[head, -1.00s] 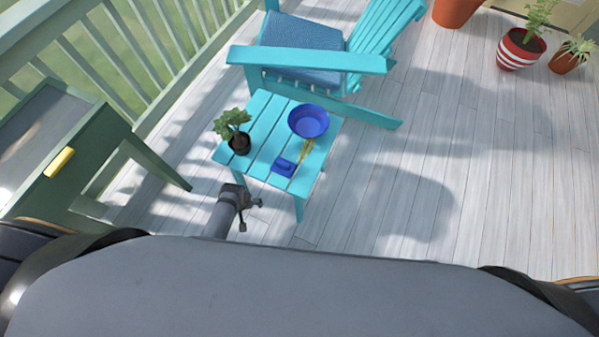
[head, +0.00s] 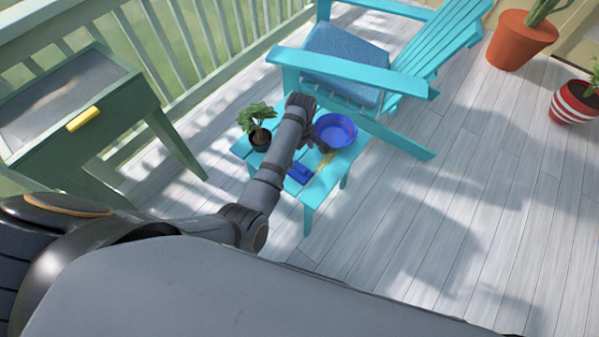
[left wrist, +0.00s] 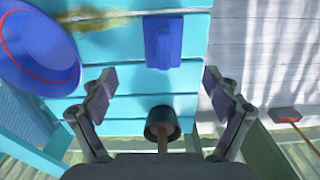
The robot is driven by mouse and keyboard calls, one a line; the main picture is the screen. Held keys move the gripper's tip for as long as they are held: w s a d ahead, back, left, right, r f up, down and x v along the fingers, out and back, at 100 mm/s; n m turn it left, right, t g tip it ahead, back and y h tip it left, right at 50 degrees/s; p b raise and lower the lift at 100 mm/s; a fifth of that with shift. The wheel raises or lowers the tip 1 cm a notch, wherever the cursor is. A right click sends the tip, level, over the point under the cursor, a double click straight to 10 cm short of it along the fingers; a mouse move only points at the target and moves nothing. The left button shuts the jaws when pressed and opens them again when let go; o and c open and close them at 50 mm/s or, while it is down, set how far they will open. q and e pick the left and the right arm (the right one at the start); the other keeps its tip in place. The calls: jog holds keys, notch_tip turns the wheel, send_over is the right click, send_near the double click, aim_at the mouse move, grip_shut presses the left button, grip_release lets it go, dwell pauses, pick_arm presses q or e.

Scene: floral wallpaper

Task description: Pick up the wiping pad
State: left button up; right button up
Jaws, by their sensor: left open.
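The blue wiping pad (head: 301,172) lies on the turquoise slatted side table (head: 309,196), near its front edge. In the left wrist view the pad (left wrist: 162,42) shows a raised bar along its middle and lies beyond the fingertips, between their lines. My left arm reaches over the table, and its gripper (head: 316,142) is near the blue bowl, partly hidden by its own wrist. In the left wrist view the gripper (left wrist: 157,80) is open and empty, its fingers spread wide. The pad is apart from both fingers. My right gripper is not in view.
The blue bowl (head: 337,131) and a potted plant (head: 257,124) stand on the table. A yellow smear (head: 322,166) lies beside the pad. A turquoise chair (head: 352,76) stands behind. A green cabinet (head: 75,110) is at left. The floor at right is open.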

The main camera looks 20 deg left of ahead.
aim_at(299, 167)
pick_arm(q)
notch_tip(299, 167, down, 4)
jog(key=shift+b, duration=0.3)
jog(key=f, duration=0.1)
jog(key=f+b, duration=0.1)
jog(key=f, duration=0.3)
jog(key=shift+s+a+f, duration=0.15)
jog(key=shift+s, duration=0.1)
jog(key=shift+c, duration=0.4)
jog(key=c, duration=1.2)
